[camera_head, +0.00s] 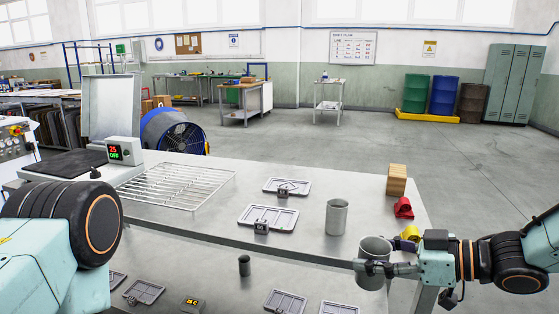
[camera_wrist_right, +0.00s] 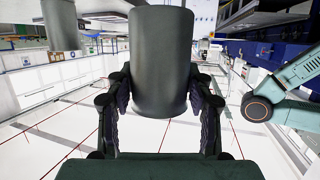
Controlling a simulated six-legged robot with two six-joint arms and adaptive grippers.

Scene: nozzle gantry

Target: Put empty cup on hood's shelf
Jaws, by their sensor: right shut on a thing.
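A grey metal cup (camera_head: 374,248) is held upright in my right gripper (camera_head: 385,268), at the front right edge of the steel table. The gripper comes in from the right and its fingers close around the cup's side. In the right wrist view the cup (camera_wrist_right: 160,60) fills the space between the two fingers. The cup's inside is too small to read clearly. Another grey metal cup (camera_head: 337,217) stands on the table behind and left of the held one. My left arm shows at the left, but its gripper is out of view. I cannot identify the hood's shelf.
The steel table (camera_head: 190,222) carries a wire rack (camera_head: 178,186), two grey trays (camera_head: 268,219) (camera_head: 287,187), a wooden block stack (camera_head: 397,179), and red (camera_head: 404,207) and yellow (camera_head: 411,233) pieces. A lower surface (camera_head: 205,275) holds several trays and a dark small cylinder (camera_head: 244,265).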

